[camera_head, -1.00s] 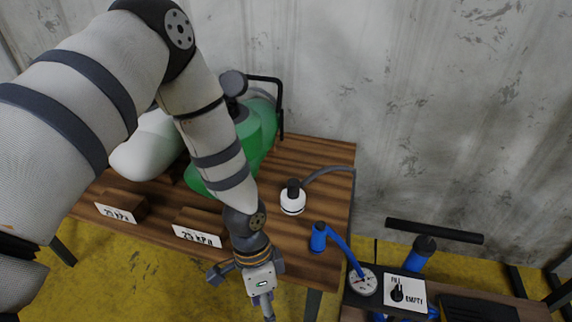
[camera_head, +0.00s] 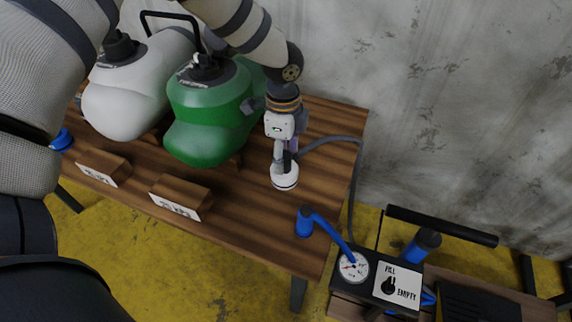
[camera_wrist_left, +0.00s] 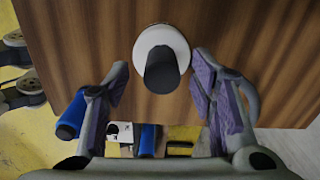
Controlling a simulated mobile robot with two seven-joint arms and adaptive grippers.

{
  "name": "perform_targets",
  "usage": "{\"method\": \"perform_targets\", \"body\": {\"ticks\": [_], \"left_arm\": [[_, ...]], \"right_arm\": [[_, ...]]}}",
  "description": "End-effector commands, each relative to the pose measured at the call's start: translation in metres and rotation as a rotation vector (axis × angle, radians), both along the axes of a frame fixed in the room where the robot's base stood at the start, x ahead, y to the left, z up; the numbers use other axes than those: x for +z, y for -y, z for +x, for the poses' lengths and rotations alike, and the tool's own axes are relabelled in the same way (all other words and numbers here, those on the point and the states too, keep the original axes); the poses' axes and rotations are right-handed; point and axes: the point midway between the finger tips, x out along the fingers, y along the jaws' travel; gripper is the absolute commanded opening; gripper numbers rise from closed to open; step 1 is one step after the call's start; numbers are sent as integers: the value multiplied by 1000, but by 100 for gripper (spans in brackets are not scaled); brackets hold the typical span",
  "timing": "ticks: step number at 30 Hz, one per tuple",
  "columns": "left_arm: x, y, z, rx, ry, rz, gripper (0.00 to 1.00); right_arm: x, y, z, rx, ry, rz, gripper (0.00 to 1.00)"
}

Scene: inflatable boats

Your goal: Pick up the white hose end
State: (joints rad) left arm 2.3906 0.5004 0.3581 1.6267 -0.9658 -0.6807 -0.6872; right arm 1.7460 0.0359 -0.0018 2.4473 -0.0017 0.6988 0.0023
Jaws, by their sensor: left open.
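The white hose end (camera_head: 284,176) stands on the wooden table, with a grey hose running from it to the right. In the left wrist view the hose end (camera_wrist_left: 162,40) shows as a white disc with a dark grey stem, ahead of the fingertips and roughly centred between them. My left gripper (camera_head: 283,150) is at the hose end, just above and behind it in the head view. Its two fingers with purple pads (camera_wrist_left: 165,88) are apart, and nothing is between the pads. The right gripper is not in view.
A blue hose end (camera_head: 304,222) stands on the table's front right corner. A pump with a gauge (camera_head: 353,267) and a fill/empty switch is at lower right. Green (camera_head: 205,120) and white (camera_head: 125,95) inflatables and two label blocks (camera_head: 181,196) are to the left.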

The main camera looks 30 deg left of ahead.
Motion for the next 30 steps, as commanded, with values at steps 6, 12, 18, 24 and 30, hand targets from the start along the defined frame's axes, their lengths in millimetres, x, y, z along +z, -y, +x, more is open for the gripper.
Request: {"method": "perform_targets", "body": {"ticks": [6, 12, 18, 24, 30], "left_arm": [[-18, 1, 1, -1, 2, 0, 51], [-17, 1, 1, 0, 2, 0, 35], [-17, 1, 1, 0, 2, 0, 0], [-16, 1, 1, 0, 2, 0, 0], [1, 1, 2, 0, 7, -1, 0]], "right_arm": [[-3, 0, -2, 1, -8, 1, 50], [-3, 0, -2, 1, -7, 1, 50], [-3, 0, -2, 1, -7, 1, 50], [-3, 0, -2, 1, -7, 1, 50], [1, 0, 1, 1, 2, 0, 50]]}}
